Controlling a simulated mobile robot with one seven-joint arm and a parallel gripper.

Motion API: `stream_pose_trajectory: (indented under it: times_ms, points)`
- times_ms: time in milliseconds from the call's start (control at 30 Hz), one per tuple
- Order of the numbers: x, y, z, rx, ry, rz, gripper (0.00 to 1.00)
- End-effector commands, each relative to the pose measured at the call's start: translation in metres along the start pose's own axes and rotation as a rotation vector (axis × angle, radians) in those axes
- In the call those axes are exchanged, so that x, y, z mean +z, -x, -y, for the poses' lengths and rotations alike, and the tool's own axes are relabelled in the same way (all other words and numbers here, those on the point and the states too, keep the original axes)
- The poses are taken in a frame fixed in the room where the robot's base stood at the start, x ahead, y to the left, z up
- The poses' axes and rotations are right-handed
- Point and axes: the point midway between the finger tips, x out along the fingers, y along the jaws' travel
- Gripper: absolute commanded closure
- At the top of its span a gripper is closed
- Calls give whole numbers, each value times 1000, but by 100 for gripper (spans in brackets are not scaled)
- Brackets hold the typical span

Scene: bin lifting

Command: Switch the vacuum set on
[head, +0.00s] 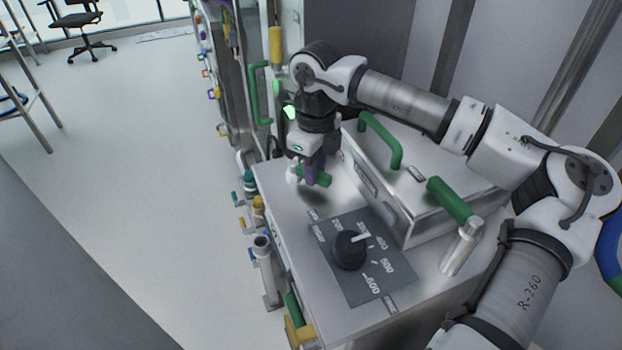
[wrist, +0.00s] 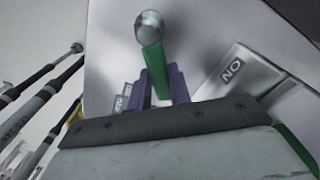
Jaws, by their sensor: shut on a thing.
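The vacuum set appears to be the metal unit (head: 430,215) on the bench, with a green bar handle (head: 381,138) and a thick green lever (head: 452,202) on a metal post. A small dark label on its top is too small to read in the head view; a plate in the wrist view (wrist: 232,69) reads "NO" from this angle. My gripper (head: 311,176), with purple fingers, is shut on a green handle (head: 325,179) with a pale round end at the left of the unit. In the wrist view the green handle (wrist: 154,65) stands between the fingers, with a shiny knob (wrist: 148,27) beyond.
A black dial (head: 349,250) on a dark numbered plate sits on the metal bench (head: 288,217) in front of the unit. Valves and pipes (head: 263,262) stick out along the bench's left side. Open floor (head: 150,160) lies to the left.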

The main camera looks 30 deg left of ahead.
Motion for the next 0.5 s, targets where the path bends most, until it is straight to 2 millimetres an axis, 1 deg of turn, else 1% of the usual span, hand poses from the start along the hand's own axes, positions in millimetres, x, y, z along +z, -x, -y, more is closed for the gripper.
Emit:
stream_pose_trajectory:
  times_ms: [500]
  points:
    - [6, 1, 24, -3, 487, -1, 100]
